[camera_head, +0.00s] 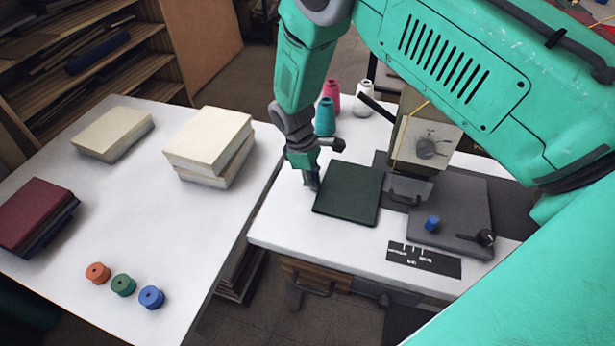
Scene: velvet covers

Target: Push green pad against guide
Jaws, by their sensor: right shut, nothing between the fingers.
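The dark green pad (348,193) lies flat on the white top of the right table. The dark metal guide (407,190) stands just to the right of the pad, at the foot of the machine. The pad's right edge is close to it; I cannot tell whether they touch. My right gripper (312,184) is shut and empty, pointing down at the pad's left edge near its far corner. Whether its fingertips touch the pad is unclear. My left gripper is out of view.
A machine with a dial (427,146) stands behind a grey plate (450,215) with a blue knob. Thread cones (325,117) stand behind my gripper. A gap separates the left table (110,220), which holds books (209,140) and spools (123,285).

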